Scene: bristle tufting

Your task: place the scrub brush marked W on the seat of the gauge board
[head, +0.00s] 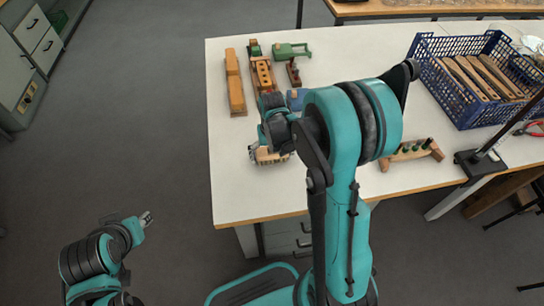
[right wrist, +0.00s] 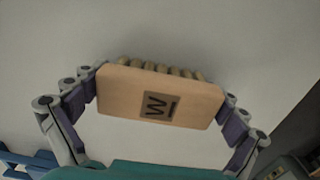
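The scrub brush marked W (right wrist: 165,95) is a pale wooden block with a dark W label and a row of bristle tufts along its far edge. My right gripper (right wrist: 162,98) has its purple finger pads against both ends of the block. In the head view the brush (head: 268,156) shows below my right gripper (head: 272,142), over the near left part of the table; I cannot tell whether it touches the table. I cannot tell which wooden piece is the gauge board; one with green pegs (head: 412,152) lies right of my arm. My left gripper (head: 146,218) is over the floor.
The white table (head: 345,50) holds a long wooden block (head: 235,85), an orange block with holes (head: 262,75) and a green clamp-like tool (head: 290,50). A blue crate (head: 465,110) of wooden pieces and a dark stand (head: 482,160) are on the right.

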